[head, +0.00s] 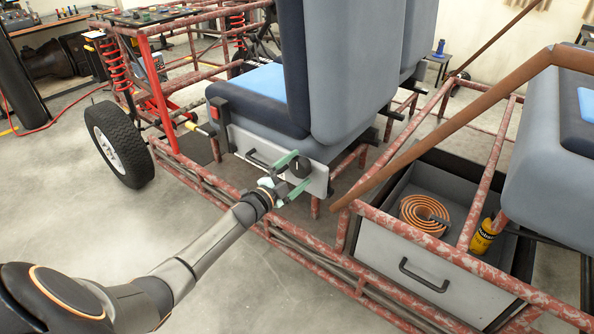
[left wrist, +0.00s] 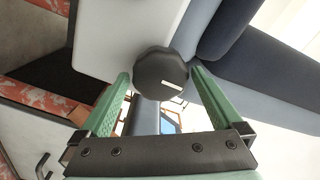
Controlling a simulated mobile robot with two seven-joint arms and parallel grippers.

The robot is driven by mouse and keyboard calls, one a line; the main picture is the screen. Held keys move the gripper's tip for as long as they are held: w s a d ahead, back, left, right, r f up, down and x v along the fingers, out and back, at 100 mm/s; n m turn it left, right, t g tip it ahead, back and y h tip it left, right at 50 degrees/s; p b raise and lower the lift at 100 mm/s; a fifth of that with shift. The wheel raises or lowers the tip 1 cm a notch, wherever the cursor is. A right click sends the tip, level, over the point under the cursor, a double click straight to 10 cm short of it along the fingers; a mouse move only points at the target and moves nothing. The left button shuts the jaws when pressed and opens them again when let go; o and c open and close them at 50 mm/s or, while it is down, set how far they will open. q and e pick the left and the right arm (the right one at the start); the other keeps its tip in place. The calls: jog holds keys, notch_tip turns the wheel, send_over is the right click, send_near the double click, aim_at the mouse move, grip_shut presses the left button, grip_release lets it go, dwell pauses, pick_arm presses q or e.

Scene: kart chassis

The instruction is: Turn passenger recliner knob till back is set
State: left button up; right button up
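The passenger recliner knob (head: 299,166) is a black round knob on the light grey side panel (head: 318,183) of the blue and grey seat. The seat back (head: 345,70) rises above it and stands close to upright. In the left wrist view the knob (left wrist: 160,74) shows a white pointer line. My left gripper (head: 293,173) has its green fingers apart, one on either side of the knob. In the left wrist view the left gripper (left wrist: 160,85) is open, with small gaps seemingly between fingers and knob. My right gripper is not in view.
The red, worn tubular chassis frame (head: 185,180) runs below and around the seat. An open grey drawer (head: 415,265) at the right holds a coiled orange hose (head: 424,216) and a yellow bottle (head: 484,238). A brown bar (head: 440,115) slants across the right. The floor at front left is clear.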

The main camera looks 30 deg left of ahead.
pick_arm(q)
jog(key=s+a+p, duration=0.1)
jog(key=s, duration=1.1)
jog(key=shift+s+p, duration=0.25)
jog(key=shift+p, duration=0.15)
